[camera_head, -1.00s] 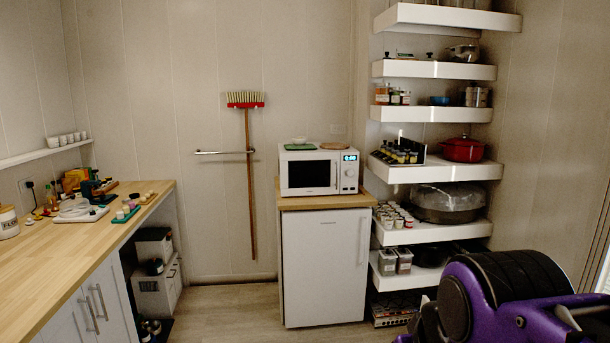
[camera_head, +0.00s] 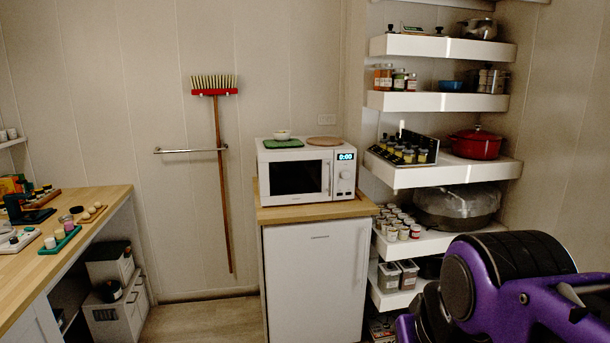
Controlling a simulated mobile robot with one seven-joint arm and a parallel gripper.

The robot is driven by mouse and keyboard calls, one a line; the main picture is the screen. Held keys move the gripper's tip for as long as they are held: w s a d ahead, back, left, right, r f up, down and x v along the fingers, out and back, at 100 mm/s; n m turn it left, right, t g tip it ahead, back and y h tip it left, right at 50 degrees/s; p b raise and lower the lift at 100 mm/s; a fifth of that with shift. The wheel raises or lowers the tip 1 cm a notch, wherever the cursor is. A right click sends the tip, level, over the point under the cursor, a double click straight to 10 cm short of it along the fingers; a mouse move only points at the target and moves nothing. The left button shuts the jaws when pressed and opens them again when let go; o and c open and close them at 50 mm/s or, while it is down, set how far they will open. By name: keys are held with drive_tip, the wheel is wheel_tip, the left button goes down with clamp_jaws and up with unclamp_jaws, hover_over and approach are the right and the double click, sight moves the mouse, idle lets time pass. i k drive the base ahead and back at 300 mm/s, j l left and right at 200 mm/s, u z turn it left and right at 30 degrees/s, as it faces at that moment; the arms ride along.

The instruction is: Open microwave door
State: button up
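A white microwave (camera_head: 305,170) stands on a wooden top over a white fridge, straight ahead by the back wall. Its door (camera_head: 297,177) has a dark window and is shut. A light vertical handle (camera_head: 330,177) runs along the door's right edge. The control panel (camera_head: 345,174) with a lit 0:00 display and a knob is to the right of the door. My purple and black arm fills the lower right of the head view, well in front of the microwave. My gripper is not in view.
A green board with a small bowl (camera_head: 282,134) and a round wooden board (camera_head: 324,140) lie on the microwave. Loaded white shelves (camera_head: 450,173) stand to its right. A wooden counter (camera_head: 95,220) runs along the left. A broom (camera_head: 219,150) hangs beside a wall rail. Floor between counter and fridge (camera_head: 312,285) is clear.

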sight(287, 177)
drive_tip(key=i+j+z, duration=0.1)
drive_tip(key=i, duration=0.45)
drive_tip(key=i+j, duration=0.2)
drive_tip(key=i, duration=0.35)
drive_tip(key=z, duration=0.05)
